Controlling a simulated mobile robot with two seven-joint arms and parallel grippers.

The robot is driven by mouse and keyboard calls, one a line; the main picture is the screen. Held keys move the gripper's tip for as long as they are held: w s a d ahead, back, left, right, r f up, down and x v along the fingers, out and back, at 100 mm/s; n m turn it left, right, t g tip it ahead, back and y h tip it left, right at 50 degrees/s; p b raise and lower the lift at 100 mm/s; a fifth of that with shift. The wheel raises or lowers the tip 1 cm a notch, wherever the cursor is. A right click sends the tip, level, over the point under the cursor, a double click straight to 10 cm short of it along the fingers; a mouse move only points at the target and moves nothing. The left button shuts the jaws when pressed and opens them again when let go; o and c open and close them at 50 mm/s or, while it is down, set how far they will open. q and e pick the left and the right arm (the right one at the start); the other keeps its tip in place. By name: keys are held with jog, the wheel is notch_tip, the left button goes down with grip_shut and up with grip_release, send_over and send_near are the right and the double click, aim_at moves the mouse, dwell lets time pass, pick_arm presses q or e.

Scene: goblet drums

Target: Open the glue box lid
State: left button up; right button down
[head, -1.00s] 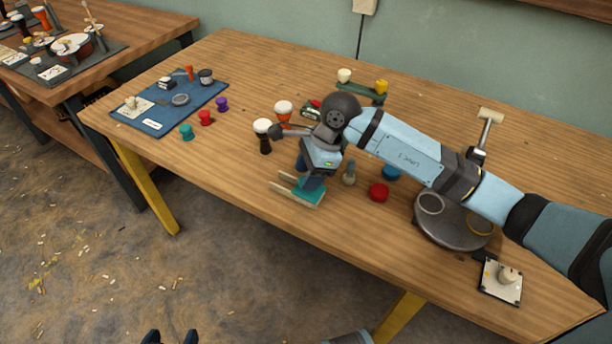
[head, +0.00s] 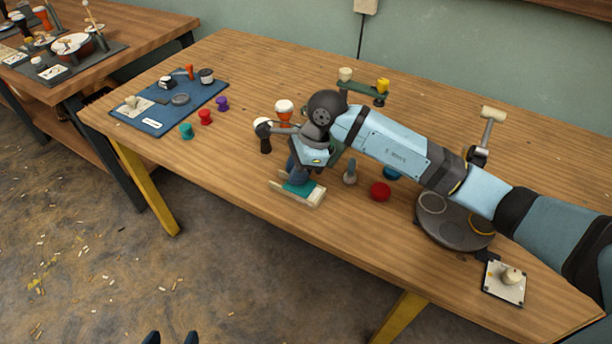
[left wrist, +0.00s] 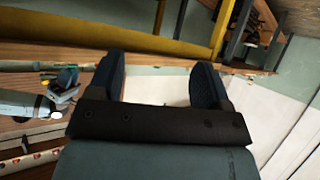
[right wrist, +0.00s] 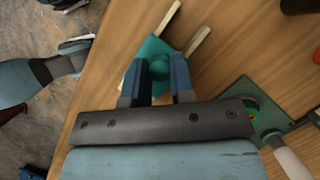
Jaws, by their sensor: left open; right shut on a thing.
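In the right wrist view the lid (right wrist: 147,48) has a round teal knob (right wrist: 160,68). My right gripper (head: 301,176) is shut on this knob; its fingers also show in the right wrist view (right wrist: 159,62). My left gripper (head: 172,338) is at the bottom edge of the head view. In the left wrist view it (left wrist: 156,72) is open and empty.
A grey peg (head: 350,175) and a red round piece (head: 381,192) stand right of the box. Goblet drums (head: 284,108) stand behind it, near my right arm. A dark turntable (head: 452,222) is further right.

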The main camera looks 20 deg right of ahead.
jog(key=shift+w+a+f+b, duration=0.1)
jog(key=shift+w+a+b, duration=0.3)
jog(key=shift+w+a, duration=0.8)
jog(key=shift+w, duration=0.15)
jog(key=c, duration=1)
grip_release()
pick_arm(q)
jog(key=shift+w+d+r, duration=0.15)
jog(key=shift+r, duration=0.05)
jog(key=shift+p, duration=0.7)
pick_arm(e)
jog(key=v, duration=1.4)
jog(key=shift+a, duration=0.1)
